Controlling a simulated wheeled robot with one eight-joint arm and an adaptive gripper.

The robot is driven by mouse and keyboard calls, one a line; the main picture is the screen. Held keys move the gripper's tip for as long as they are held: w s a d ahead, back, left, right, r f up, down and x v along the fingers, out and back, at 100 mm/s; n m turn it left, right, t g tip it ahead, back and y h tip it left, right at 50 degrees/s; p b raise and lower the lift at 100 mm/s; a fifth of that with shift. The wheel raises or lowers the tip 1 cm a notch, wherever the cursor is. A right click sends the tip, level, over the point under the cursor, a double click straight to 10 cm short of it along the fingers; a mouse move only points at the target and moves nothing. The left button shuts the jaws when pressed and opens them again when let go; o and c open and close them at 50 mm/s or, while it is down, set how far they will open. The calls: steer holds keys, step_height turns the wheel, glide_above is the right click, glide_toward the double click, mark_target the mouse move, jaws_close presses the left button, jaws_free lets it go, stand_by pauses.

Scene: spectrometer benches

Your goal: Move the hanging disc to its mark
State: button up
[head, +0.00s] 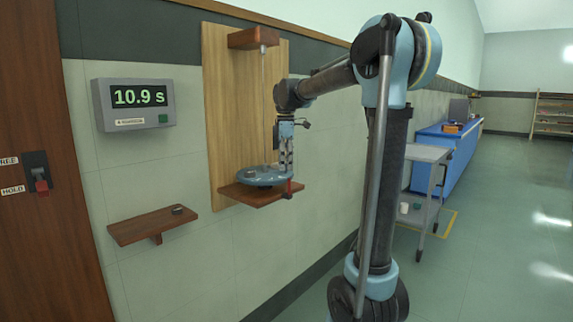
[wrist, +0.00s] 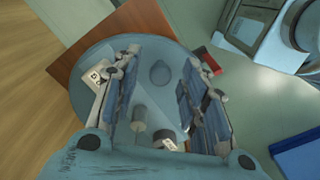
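The hanging disc (head: 258,176) is blue-grey and sits level, low over a wooden shelf (head: 240,192) on the wall board. A thin wire runs up from it to a wooden bracket (head: 253,39). A red marker (head: 290,187) is at the shelf's right front edge, beside the disc's rim; it also shows in the wrist view (wrist: 208,60). My gripper (head: 284,172) points down over the disc's right side. In the wrist view, the gripper's fingers (wrist: 160,70) are spread apart above the disc (wrist: 110,58). A small round knob (wrist: 160,73) on the disc shows between them. Contact cannot be told.
A timer (head: 137,100) on the wall reads 10.9 s. A lower shelf (head: 150,226) holds a small dark object (head: 177,209). A red-handled switch (head: 40,183) has a HOLD label. A grey cart (head: 428,153) and blue bench (head: 450,145) stand at right; the floor beyond is clear.

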steer(key=shift+r, duration=0.15)
step_height(320, 180, up, 12)
steer(key=shift+f, duration=0.2)
stand_by(0.5)
steer(key=s+d+f+m, duration=0.5)
steer(key=s+f, duration=0.5)
steer(key=f, duration=0.2)
steer(key=s+d+f+m+t, duration=0.1)
steer(key=s+d+f+m, duration=0.5)
steer(key=s+f, duration=0.5)
steer(key=s+d+f+m+t, duration=0.1)
steer(key=s+d+f+m, duration=0.4)
steer(key=s+f, duration=0.6)
step_height(320, 180, down, 2)
steer(key=shift+s+d+f+m, duration=0.15)
steer(key=shift+s+f+m, duration=0.05)
steer(key=shift+m, duration=0.9)
